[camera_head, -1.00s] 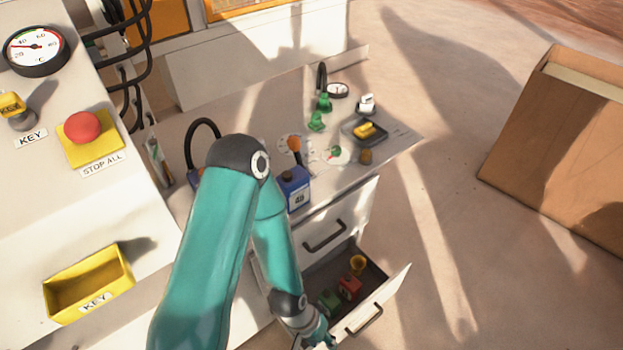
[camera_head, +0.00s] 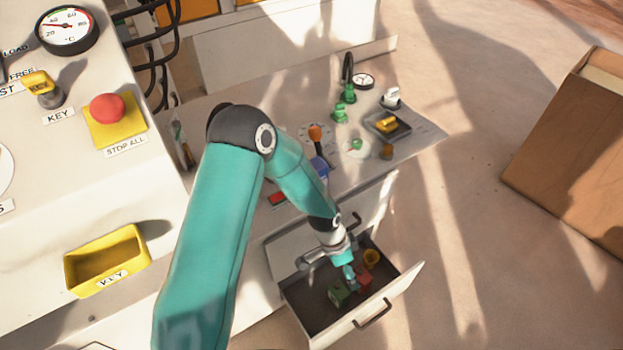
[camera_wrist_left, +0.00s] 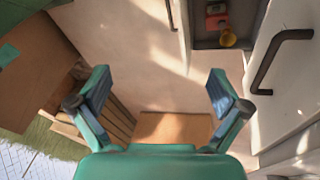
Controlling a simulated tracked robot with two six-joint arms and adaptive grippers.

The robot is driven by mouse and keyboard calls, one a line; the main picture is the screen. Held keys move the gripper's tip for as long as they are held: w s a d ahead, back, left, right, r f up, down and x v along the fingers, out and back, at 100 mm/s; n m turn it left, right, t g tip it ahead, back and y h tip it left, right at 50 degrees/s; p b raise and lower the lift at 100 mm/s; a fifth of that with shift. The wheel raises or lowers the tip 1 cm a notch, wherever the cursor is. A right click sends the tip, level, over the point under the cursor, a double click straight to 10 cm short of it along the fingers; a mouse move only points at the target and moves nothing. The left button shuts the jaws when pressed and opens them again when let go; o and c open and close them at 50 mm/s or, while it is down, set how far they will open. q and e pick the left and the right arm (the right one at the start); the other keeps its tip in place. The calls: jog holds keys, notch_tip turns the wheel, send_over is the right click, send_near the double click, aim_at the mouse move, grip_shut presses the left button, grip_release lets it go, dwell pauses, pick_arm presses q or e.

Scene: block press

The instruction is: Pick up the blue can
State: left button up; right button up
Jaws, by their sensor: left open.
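A blue can (camera_head: 320,167) stands on the white counter in the head view. My left arm covers most of it, leaving a small blue part visible beside the arm. My left gripper (camera_head: 350,276) is over the open drawer (camera_head: 312,312), apart from the can. In the left wrist view my left gripper (camera_wrist_left: 160,95) has its two fingers spread wide with nothing between them. The can does not show in that view. My right gripper is not in view.
A black tray (camera_head: 388,126) and small green parts stand farther back on the counter. A cardboard box (camera_head: 570,150) stands at right, with open floor before it.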

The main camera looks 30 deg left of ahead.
pick_arm(q)
jog(key=w+a+r+m+y, duration=0.2)
jog(key=w+a+r+m, duration=0.5)
jog(key=w+r, duration=0.25)
notch_tip(320, 180, up, 19)
jog(key=m+y+p, duration=0.1)
jog(key=m+y, duration=0.2)
jog(key=m, duration=0.5)
send_over(314, 159)
jog(key=s+d, duration=0.3)
jog(key=f, duration=0.7)
jog(key=a+f, duration=0.1)
jog(key=f, duration=0.3)
jog(key=shift+w+a+f+p, duration=0.1)
jog(key=shift+w+p, duration=0.1)
jog(key=shift+p, duration=0.1)
jog(key=f, duration=0.2)
jog(key=a+f+p, duration=0.1)
jog(key=f, duration=0.1)
jog(key=shift+f, duration=0.65)
jog(key=c, duration=1.3)
jog(key=shift+w, duration=0.1)
jog(key=shift+c, duration=0.4)
jog(key=shift+r, duration=0.1)
